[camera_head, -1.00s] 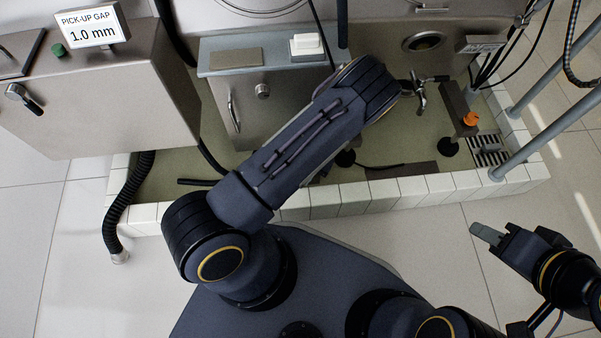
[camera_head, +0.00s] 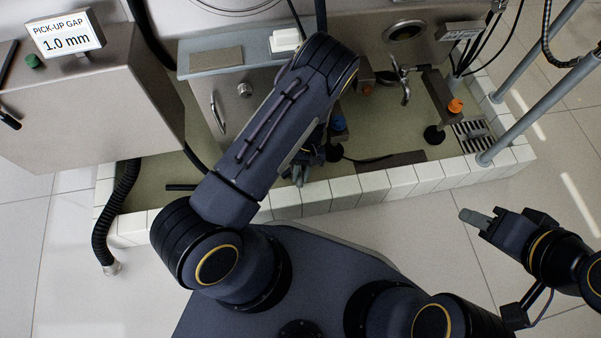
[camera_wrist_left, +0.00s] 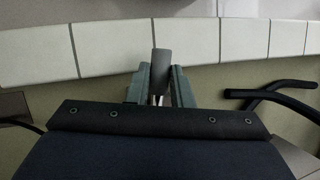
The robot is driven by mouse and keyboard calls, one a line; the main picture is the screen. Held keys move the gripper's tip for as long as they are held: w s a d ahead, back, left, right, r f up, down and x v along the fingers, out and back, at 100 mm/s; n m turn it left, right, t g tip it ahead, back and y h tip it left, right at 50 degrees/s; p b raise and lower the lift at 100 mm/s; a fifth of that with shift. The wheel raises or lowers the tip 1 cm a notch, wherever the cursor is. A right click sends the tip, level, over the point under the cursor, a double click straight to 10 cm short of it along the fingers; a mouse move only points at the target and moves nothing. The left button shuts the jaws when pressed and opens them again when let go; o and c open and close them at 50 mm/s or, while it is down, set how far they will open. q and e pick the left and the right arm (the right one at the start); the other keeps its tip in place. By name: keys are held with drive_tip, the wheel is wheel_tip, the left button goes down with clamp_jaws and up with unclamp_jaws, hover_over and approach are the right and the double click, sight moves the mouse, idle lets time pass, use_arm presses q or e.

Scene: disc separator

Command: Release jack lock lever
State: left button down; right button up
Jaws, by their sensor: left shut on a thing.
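In the left wrist view my left gripper (camera_wrist_left: 160,88) is shut on a grey lever (camera_wrist_left: 161,66), which stands up between its two green-grey fingers. Its lower part is hidden between the fingers. In the head view my left gripper (camera_head: 298,172) is low in the tiled basin, near its front wall, partly hidden under my left forearm. The lever cannot be made out there. My right gripper (camera_head: 476,218) is over the floor at the right, away from the basin. I cannot tell its opening.
A white-tiled curb (camera_head: 345,190) borders the basin. An orange knob (camera_head: 455,106) and a floor drain (camera_head: 474,134) are at its right. A blue-capped part (camera_head: 339,123) stands beside my left forearm. Black tubes (camera_wrist_left: 275,95) lie near the left gripper. Grey pipes (camera_head: 527,112) rise at right.

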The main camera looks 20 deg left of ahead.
use_arm(q)
drive_tip(key=shift+d, duration=0.1)
drive_tip(key=c, duration=1.3)
unclamp_jaws()
drive_tip(key=shift+r, duration=0.4)
wheel_tip(320, 180, up, 3)
drive_tip(key=shift+w+f+p, duration=0.1)
drive_tip(key=shift+p, duration=0.75)
drive_tip(key=s+d+r+p, duration=0.2)
drive_tip(key=s+r+p, duration=0.1)
drive_tip(key=s, duration=0.3)
drive_tip(key=s+d+r+p, duration=0.3)
drive_tip(key=s+r, duration=0.3)
drive_tip(key=s, duration=0.1)
drive_tip(key=shift+r, duration=0.2)
